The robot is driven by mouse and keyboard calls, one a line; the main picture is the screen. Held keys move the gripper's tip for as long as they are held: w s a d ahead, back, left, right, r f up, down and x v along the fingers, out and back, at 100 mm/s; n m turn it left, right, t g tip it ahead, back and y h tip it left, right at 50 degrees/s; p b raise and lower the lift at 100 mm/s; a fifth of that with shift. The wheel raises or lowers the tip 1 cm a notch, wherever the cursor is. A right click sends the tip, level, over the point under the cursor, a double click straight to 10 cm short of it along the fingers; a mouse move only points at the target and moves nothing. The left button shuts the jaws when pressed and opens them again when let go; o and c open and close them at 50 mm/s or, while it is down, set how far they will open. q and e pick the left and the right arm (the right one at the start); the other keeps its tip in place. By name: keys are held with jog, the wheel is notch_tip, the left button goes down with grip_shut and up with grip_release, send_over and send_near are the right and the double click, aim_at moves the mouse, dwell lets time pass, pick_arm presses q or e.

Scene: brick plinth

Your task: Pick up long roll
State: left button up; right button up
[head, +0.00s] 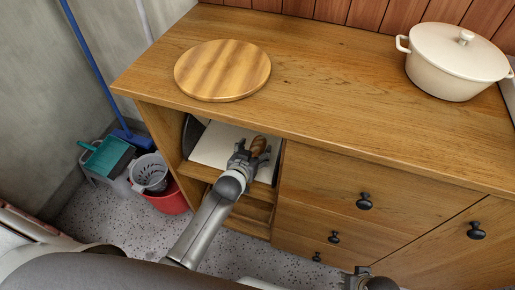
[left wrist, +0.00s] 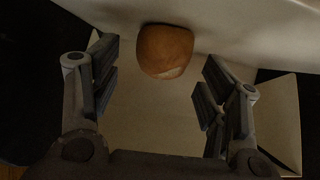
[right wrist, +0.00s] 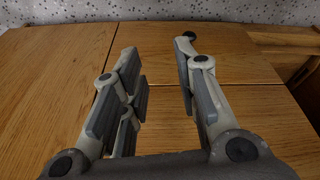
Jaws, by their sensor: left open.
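The long roll (head: 258,145) is a brown bread roll on a white board or paper (head: 213,147) inside the open shelf of the wooden cabinet. My left gripper (head: 249,153) reaches into that shelf, right at the near end of the roll. In the left wrist view the roll's rounded end (left wrist: 165,51) lies ahead, between and slightly beyond the open fingers (left wrist: 158,80), with space on both sides. My right gripper (right wrist: 163,65) is open and empty in front of wooden drawer panels. In the head view only a small part of it shows at the bottom edge.
The cabinet top (head: 330,75) overhangs the shelf and holds a round wooden board (head: 222,70) and a cream lidded pot (head: 457,60). Drawers with dark knobs (head: 365,201) stand right of the shelf. A red bucket (head: 168,201) and a blue-handled broom (head: 135,136) stand at the left.

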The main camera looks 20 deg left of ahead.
pick_arm(q)
jog(key=shift+b+x, duration=0.35)
jog(key=shift+x, duration=0.95)
pick_arm(e)
notch_tip(320, 180, up, 3)
jog(key=shift+w+r, duration=0.1)
jog(key=shift+r, duration=0.05)
pick_arm(q)
jog(key=shift+f, duration=0.1)
jog(key=c, duration=1)
